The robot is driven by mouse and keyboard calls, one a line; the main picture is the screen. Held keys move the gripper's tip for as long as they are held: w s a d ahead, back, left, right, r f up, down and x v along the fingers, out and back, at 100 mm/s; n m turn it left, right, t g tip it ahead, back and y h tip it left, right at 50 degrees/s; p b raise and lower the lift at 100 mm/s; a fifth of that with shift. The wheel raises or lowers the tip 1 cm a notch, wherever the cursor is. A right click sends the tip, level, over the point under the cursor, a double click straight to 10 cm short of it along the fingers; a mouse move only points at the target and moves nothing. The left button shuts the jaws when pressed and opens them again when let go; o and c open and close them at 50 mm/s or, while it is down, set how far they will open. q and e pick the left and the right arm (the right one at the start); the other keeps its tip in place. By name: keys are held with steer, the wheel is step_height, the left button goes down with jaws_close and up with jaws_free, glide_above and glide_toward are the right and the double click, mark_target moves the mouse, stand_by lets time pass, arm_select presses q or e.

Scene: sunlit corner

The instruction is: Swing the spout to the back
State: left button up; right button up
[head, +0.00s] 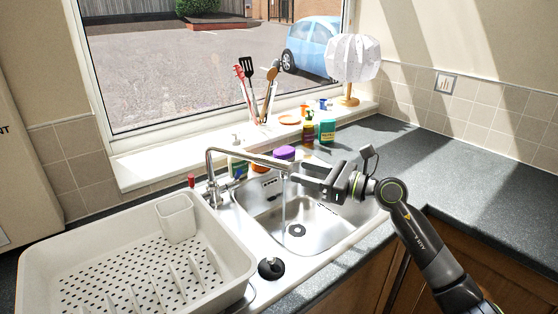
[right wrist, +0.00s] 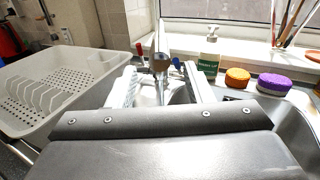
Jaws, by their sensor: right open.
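The chrome tap's spout (head: 250,157) arches from its base beside the sink and points right over the basin (head: 310,228). Water runs from its tip. My right gripper (head: 300,172) is at the spout's free end, reaching in from the right. In the right wrist view the spout (right wrist: 160,62) shows nearly end-on between the two spread fingers of my right gripper (right wrist: 163,88), with a gap on each side. I cannot tell if a finger touches it. My left gripper is not in view.
A pale dish rack (head: 75,255) stands left of the sink. A black plug (head: 271,268) lies at the sink's front edge. A utensil holder and lamp (head: 353,58) are on the sill.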

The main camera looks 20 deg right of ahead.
mark_target(279, 165)
steer(key=p+x, duration=0.1)
steer(key=x, duration=0.6)
steer(key=shift+w+a+p, duration=0.3)
steer(key=shift+p, duration=0.1)
steer(key=shift+f, duration=0.1)
jaws_close()
